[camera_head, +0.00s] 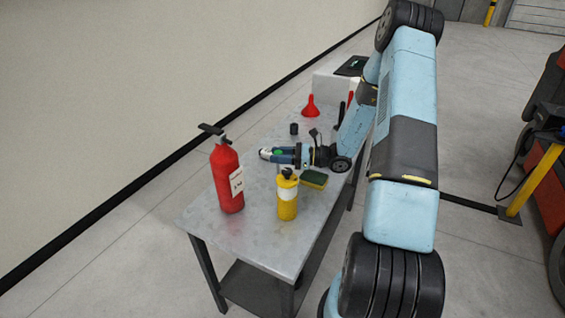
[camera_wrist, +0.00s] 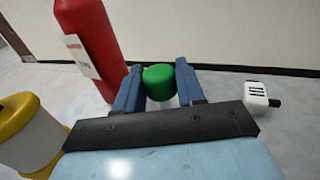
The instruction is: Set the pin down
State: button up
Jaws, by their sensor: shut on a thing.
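My gripper (camera_wrist: 160,88) is shut on a small piece with a rounded green top, the likely pin (camera_wrist: 159,78). Its paler lower part shows between the two blue fingers in the wrist view; its bottom end is hidden by the gripper body. In the head view my gripper (camera_head: 279,154) is low over the metal table (camera_head: 240,240), with a bit of green (camera_head: 278,152) at its fingers. I cannot tell whether the piece touches the table.
A red extinguisher (camera_head: 227,180) stands left of my gripper, and a yellow bottle (camera_head: 287,197) stands nearer. A green-and-yellow sponge (camera_head: 314,179) lies beside my wrist. A small white device (camera_wrist: 256,95) is right of my fingers. A red funnel (camera_head: 310,107) stands farther back. The table's near end is bare.

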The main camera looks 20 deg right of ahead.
jog(key=shift+w+a+f, duration=0.2)
jog(key=shift+w+f, duration=0.2)
jog(key=shift+f, duration=1.55)
jog(key=shift+f, duration=0.15)
jog(key=o, duration=1.1)
jog(key=shift+c, duration=0.2)
